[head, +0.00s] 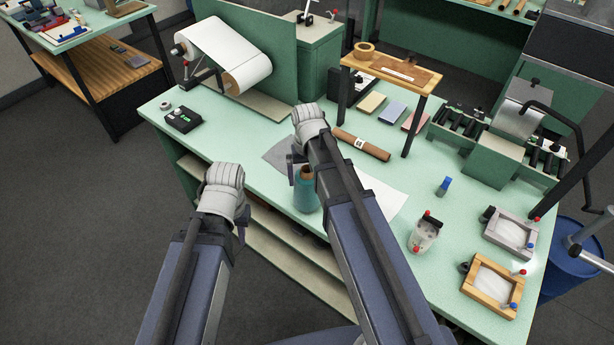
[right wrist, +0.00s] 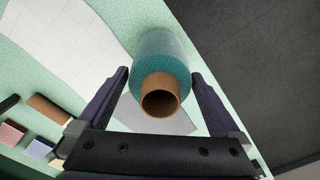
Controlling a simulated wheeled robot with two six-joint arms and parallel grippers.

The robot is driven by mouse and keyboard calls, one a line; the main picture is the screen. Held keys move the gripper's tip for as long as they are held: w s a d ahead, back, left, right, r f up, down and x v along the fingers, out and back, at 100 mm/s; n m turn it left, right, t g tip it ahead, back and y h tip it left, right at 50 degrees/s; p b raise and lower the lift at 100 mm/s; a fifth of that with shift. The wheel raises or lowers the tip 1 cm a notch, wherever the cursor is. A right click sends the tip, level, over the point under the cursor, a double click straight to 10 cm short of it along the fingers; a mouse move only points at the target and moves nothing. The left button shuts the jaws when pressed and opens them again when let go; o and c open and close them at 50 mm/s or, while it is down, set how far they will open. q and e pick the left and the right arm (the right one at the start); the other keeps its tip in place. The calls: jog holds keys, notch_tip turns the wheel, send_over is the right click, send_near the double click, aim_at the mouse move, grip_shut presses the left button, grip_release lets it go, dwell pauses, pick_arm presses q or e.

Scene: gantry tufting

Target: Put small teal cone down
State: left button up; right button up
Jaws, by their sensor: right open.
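The small teal cone (head: 306,194) stands upright near the front edge of the green table, partly hidden by my right arm. In the right wrist view the teal cone (right wrist: 163,56) shows its brown core end towards the camera. My right gripper (head: 296,168) is at the cone's top. Its two fingers (right wrist: 159,76) are open, one on either side of the cone, with a visible gap at least on the left side. My left gripper (head: 241,228) is off the table's front edge, away from the cone; its fingers are mostly hidden behind the wrist.
A grey sheet (head: 276,154) and a white sheet (head: 384,196) lie near the cone. A brown roll (head: 362,145) lies behind them, before a small wooden stand (head: 392,72). A clear cup (head: 424,236) and framed trays (head: 491,286) stand to the right.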

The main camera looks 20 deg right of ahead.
notch_tip(320, 180, up, 12)
jog(key=p, duration=1.2)
jog(key=shift+r, duration=0.1)
